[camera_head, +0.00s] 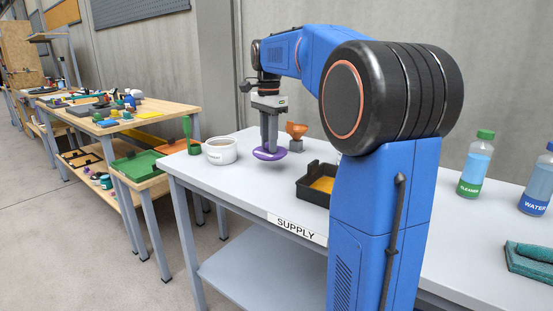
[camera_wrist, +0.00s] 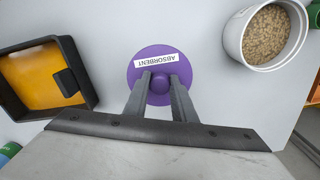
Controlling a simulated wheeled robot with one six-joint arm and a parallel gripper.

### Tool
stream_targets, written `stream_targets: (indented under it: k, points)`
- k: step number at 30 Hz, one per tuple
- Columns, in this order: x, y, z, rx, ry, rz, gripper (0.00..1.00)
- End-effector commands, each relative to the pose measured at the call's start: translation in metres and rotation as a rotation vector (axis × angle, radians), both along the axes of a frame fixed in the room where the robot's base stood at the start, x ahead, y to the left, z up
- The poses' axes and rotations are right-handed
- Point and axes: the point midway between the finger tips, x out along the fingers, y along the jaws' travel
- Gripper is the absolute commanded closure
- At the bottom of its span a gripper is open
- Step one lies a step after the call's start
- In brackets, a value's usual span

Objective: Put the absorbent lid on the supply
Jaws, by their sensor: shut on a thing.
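The absorbent lid (camera_wrist: 147,66) is a purple disc with a round knob and a white label reading ABSORBENT. My gripper (camera_wrist: 160,88) is shut on its knob in the wrist view. In the head view the lid (camera_head: 269,153) hangs under my gripper (camera_head: 269,146), at or just above the tabletop; I cannot tell whether it touches. The supply table (camera_head: 240,178) is light grey with a SUPPLY label on its front edge. The lid is over this table, between a white tub and a black tray.
The open white tub (camera_head: 221,151) holds brown granules, also seen in the wrist view (camera_wrist: 240,50). The black tray (camera_head: 303,189) has an orange-yellow inside. An orange funnel-like piece (camera_head: 296,131) stands behind.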

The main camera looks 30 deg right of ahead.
Motion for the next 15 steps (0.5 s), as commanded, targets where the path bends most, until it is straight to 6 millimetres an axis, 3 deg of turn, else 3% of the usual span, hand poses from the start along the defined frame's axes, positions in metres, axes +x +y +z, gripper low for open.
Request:
stream_targets:
  k: [15]
  points:
    - [0.000,0.000,-0.045,0.000,0.000,0.000,0.97]
